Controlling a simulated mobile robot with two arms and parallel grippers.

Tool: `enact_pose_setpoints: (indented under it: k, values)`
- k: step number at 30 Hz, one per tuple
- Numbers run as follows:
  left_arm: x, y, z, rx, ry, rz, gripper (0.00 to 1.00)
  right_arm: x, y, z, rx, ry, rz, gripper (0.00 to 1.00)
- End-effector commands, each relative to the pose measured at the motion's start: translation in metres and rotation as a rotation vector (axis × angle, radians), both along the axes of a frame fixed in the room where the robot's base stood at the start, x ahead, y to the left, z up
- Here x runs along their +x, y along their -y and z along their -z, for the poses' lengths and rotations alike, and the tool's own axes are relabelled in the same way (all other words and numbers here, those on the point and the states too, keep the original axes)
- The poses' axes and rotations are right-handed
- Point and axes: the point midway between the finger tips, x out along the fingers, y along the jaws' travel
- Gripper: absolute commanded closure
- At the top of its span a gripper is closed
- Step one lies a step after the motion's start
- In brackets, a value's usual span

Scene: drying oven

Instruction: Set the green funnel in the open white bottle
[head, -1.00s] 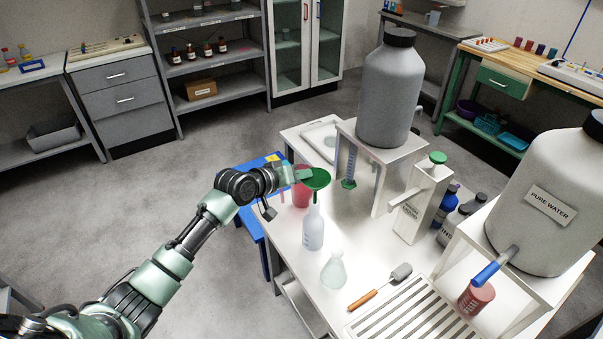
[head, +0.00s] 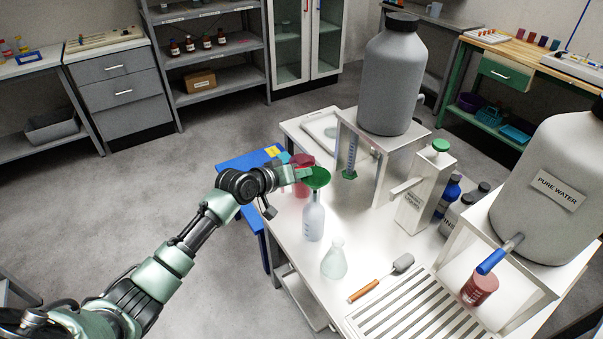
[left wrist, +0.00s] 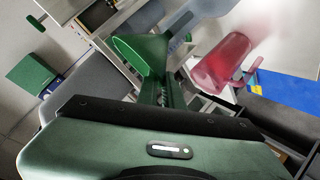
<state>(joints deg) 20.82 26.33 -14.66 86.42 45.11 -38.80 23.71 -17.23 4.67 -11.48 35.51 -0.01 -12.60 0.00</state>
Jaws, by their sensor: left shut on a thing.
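The green funnel (head: 318,178) is upright, directly above the white bottle (head: 314,221), which stands on the white bench. The funnel's cone is close to the bottle's mouth, and its stem looks to be in the neck, though the depth is hard to judge. My left gripper (head: 304,174) is shut on the funnel's side from the left. In the left wrist view the funnel (left wrist: 140,52) shows at the fingers, with its cone tilted in the picture. My right gripper is not in view.
A red pitcher (head: 302,162) stands just behind the funnel. A grey tank (head: 391,78) on a stand and a white canister (head: 424,190) are to the right.

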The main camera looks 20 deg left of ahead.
Motion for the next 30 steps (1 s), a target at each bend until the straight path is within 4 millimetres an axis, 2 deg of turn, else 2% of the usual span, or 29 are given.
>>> enact_pose_setpoints:
  k: [3,6,7,19,30]
  values:
    - [0.0,0.0,0.0,0.0,0.0,0.0,1.0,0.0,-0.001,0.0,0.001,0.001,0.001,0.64]
    - [0.0,0.0,0.0,0.0,0.0,0.0,0.71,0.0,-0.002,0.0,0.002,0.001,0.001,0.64]
    - [0.0,0.0,0.0,0.0,0.0,0.0,0.67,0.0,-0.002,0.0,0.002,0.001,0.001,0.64]
    - [-0.005,-0.003,-0.002,0.001,0.0,0.0,0.67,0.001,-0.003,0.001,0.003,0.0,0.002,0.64]
    - [-0.051,-0.021,-0.026,0.002,0.0,0.0,0.67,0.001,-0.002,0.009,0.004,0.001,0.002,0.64]
